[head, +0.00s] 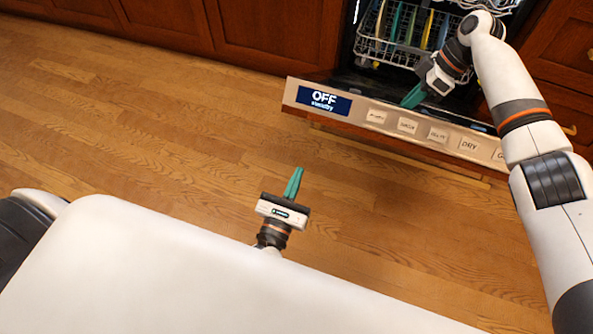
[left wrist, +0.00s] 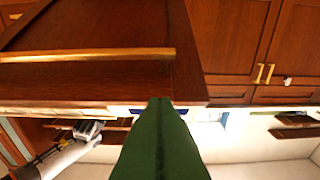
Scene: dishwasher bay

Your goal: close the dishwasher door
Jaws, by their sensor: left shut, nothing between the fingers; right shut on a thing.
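The dishwasher door (head: 290,92) stands open, tilted out from the bay. Its beige top edge carries a display reading "OFF standby" and a row of buttons. My right gripper (head: 412,98) is at this edge, near the middle, with its green fingers shut on the door; the exact contact is partly hidden. My left gripper (head: 295,182) is shut and empty over the floor, in front of the door and apart from it. Its green fingers (left wrist: 160,140) also fill the lower middle of the left wrist view.
Inside the bay a wire rack (head: 378,48) holds several coloured dishes. Brown wooden cabinets (head: 160,25) flank the dishwasher. The wooden floor (head: 130,120) left of the door is clear.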

